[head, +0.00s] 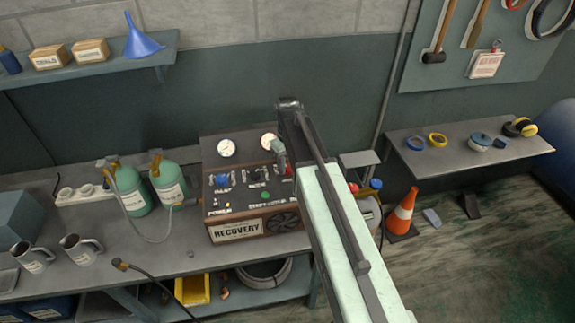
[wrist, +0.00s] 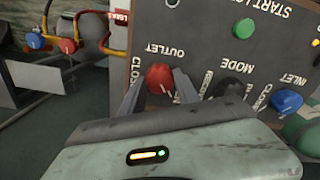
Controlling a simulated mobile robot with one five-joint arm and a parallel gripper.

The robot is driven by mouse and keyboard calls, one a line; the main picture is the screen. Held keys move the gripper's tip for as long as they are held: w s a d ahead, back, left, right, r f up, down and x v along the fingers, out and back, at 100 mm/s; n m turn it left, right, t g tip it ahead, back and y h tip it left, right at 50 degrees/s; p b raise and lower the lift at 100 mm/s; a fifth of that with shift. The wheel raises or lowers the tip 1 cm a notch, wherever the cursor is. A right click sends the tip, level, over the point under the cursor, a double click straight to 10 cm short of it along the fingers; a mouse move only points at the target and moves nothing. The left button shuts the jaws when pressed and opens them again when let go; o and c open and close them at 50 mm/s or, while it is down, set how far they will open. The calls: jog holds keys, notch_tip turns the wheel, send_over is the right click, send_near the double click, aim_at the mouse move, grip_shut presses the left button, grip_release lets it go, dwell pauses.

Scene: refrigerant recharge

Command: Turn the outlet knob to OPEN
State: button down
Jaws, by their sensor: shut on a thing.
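The recovery machine (head: 237,213) stands on the workbench, its control panel facing me. The wrist view shows the panel upside down. The red outlet knob (wrist: 159,76) sits under the OUTLET label, with part of a CLOSE label beside it. My gripper (wrist: 160,82) is shut on this knob, one finger on each side. A small pale mark shows on the knob, but I cannot tell exactly where it points. No OPEN label is readable at this knob. In the head view my arm covers most of the outlet side.
The black mode knob (wrist: 235,88) is close beside one finger, with the blue inlet knob (wrist: 286,101) farther right. A green button (wrist: 244,29) is on the same panel. Two green cylinders (head: 131,192) stand left of the machine. An orange cone (head: 404,212) stands at right.

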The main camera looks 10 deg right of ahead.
aim_at(288, 167)
jog(key=shift+n, duration=0.9)
jog(key=c, duration=0.9)
grip_release()
notch_tip(288, 167, up, 8)
jog(key=p, duration=0.8)
jog(key=shift+f, duration=0.1)
